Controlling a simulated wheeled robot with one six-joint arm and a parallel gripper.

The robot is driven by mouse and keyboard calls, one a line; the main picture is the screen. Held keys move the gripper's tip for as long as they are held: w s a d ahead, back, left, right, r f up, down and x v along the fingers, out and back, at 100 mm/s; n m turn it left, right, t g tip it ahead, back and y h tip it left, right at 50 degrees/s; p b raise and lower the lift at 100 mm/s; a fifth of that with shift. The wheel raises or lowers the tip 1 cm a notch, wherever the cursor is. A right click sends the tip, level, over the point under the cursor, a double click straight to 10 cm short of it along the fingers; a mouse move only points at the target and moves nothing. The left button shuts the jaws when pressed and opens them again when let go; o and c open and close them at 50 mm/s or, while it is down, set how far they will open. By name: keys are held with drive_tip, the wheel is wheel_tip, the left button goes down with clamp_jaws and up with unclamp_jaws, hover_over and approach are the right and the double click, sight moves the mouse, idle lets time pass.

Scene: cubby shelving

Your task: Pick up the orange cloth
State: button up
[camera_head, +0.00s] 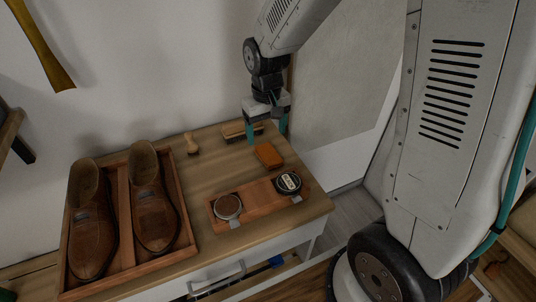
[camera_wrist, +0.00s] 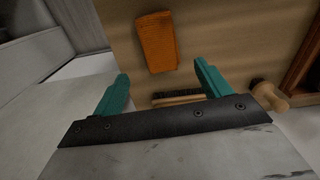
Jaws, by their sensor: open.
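The orange cloth (camera_head: 268,155) lies on the wooden top of the cabinet, near its back right part. In the wrist view the cloth (camera_wrist: 157,42) is a small orange block-like shape beyond the fingertips. My gripper (camera_head: 266,130) is above the back right of the cabinet top, beside the cloth and apart from it. In the wrist view its two teal fingers (camera_wrist: 160,80) are spread wide with nothing between the tips. A brush (camera_wrist: 178,97) shows lower down between the fingers.
The brush (camera_head: 240,130) lies behind the cloth, with a wooden-handled tool (camera_head: 191,144) to its left. A tray with two round tins (camera_head: 250,205) is in front. A shoe tray (camera_head: 122,205) with brown shoes stands left. The wall is close behind.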

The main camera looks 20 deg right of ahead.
sight(266, 148)
drive_tip(key=f, duration=0.6)
drive_tip(key=shift+s+a+f, duration=0.1)
drive_tip(key=shift+a, duration=0.1)
drive_tip(key=c, duration=1)
